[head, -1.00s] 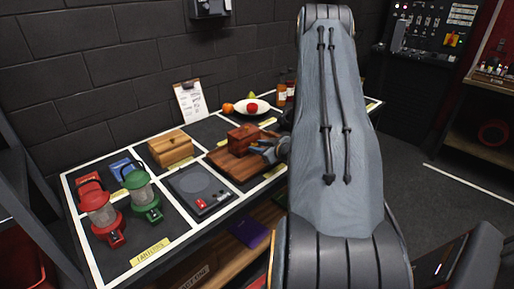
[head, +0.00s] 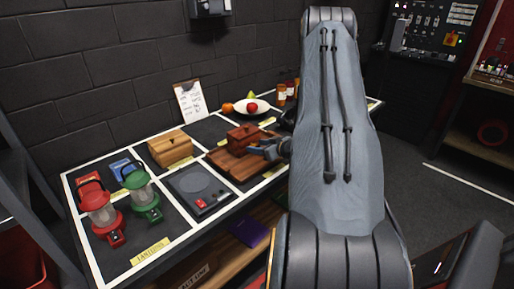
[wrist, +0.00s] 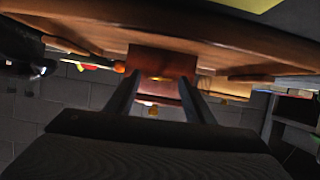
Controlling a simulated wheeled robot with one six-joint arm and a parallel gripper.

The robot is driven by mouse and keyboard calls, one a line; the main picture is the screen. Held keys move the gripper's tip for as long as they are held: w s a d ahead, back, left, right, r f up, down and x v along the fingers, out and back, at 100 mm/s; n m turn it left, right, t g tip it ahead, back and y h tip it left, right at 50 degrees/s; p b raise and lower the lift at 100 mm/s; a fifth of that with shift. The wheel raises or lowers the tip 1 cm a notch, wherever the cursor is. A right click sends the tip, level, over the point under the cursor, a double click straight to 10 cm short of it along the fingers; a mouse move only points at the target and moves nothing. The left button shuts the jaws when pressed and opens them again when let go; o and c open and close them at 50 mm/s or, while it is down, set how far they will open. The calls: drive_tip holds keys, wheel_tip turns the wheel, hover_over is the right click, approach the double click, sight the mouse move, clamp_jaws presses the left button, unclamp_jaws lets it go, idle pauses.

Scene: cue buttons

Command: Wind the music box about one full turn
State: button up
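The music box seems to be the small reddish-brown wooden box (head: 243,134) on a wooden board (head: 226,163) on the long table. In the wrist view, which is upside down, the box (wrist: 160,60) hangs below the board (wrist: 80,35). My gripper (head: 266,150) is at the right front side of the box. In the wrist view its two fingers (wrist: 159,84) stand apart and point at the box, with a gap between them. A small brass-coloured part (wrist: 158,78) shows in that gap, not visibly pinched. The winder is not clear in the head view.
A fruit plate (head: 243,109) and jars (head: 286,91) are behind. A clipboard (head: 190,100) leans on the wall.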

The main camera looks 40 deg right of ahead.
drive_tip(key=shift+s+d+r, duration=0.1)
drive_tip(key=shift+s+r, duration=0.05)
drive_tip(key=shift+s, duration=0.35)
drive_tip(key=b+v, duration=0.2)
drive_tip(key=v, duration=0.4)
drive_tip(key=shift+s+r, duration=0.2)
drive_tip(key=shift+s, duration=0.15)
drive_tip(key=w+a+r+g+h, duration=0.1)
drive_tip(key=a+r+g, duration=0.2)
drive_tip(key=a, duration=0.5)
drive_tip(key=w+a+r+g+h, duration=0.2)
drive_tip(key=a+r+g, duration=0.1)
drive_tip(key=a, duration=0.5)
drive_tip(key=s+a+r+g+y, duration=0.1)
drive_tip(key=s+a+g, duration=0.2)
drive_tip(key=s+a, duration=0.7)
drive_tip(key=s+a+r+m+g+y+b, duration=0.1)
drive_tip(key=s+a+r+g, duration=0.1)
drive_tip(key=s+a, duration=0.7)
drive_tip(key=a+g, duration=0.1)
drive_tip(key=a, duration=0.3)
drive_tip(key=shift+s, duration=0.35)
